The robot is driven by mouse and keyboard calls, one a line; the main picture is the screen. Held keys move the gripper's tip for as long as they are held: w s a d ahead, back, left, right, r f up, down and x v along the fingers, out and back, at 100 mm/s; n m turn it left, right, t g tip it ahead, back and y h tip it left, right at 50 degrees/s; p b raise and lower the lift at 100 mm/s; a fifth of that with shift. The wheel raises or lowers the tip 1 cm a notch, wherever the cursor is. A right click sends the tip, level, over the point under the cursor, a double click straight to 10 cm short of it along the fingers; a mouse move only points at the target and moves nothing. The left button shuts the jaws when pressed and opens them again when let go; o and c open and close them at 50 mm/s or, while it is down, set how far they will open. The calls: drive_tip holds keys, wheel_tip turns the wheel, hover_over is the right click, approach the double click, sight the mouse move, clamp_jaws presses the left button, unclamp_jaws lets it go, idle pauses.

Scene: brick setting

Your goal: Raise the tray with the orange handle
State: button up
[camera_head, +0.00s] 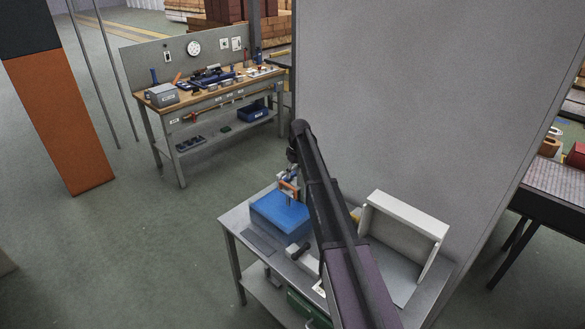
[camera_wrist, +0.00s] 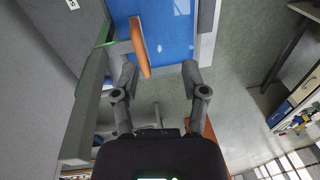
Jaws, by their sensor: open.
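The blue tray (camera_head: 276,213) sits on a grey metal table, and its blue surface also shows at the top of the wrist view (camera_wrist: 178,30). Its orange handle (camera_wrist: 139,48) stands above the blue surface and also shows in the head view (camera_head: 288,187). My gripper (camera_wrist: 158,76) is open with nothing clamped. In the wrist view the handle appears between the fingers, closer to the left one. I cannot tell whether that finger touches it. In the head view my gripper is at the handle, and my arm partly blocks the area.
The grey table (camera_head: 237,222) also bears a white open-sided box (camera_head: 405,222) right of my arm and a flat dark plate (camera_head: 258,242) in front of the tray. A tall grey panel (camera_head: 400,90) stands behind. A workbench (camera_head: 215,92) is farther back; floor between is clear.

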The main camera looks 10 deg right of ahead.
drive_tip(key=s+f+m+t+b, duration=0.1)
drive_tip(key=s+f+b, duration=0.2)
drive_tip(key=s, duration=0.4)
drive_tip(key=s+f+m+b, duration=0.1)
drive_tip(key=s+f+b, duration=0.2)
drive_tip(key=s, duration=0.5)
drive_tip(key=s+a+f+t+h+b, duration=0.1)
drive_tip(key=s+f+b, duration=0.3)
drive_tip(key=s, duration=0.3)
drive_tip(key=shift+s+m+t, duration=0.3)
drive_tip(key=shift+s+m, duration=0.05)
drive_tip(key=shift+m, duration=0.05)
drive_tip(key=shift+w+a+f, duration=0.1)
drive_tip(key=shift+a+f, duration=0.05)
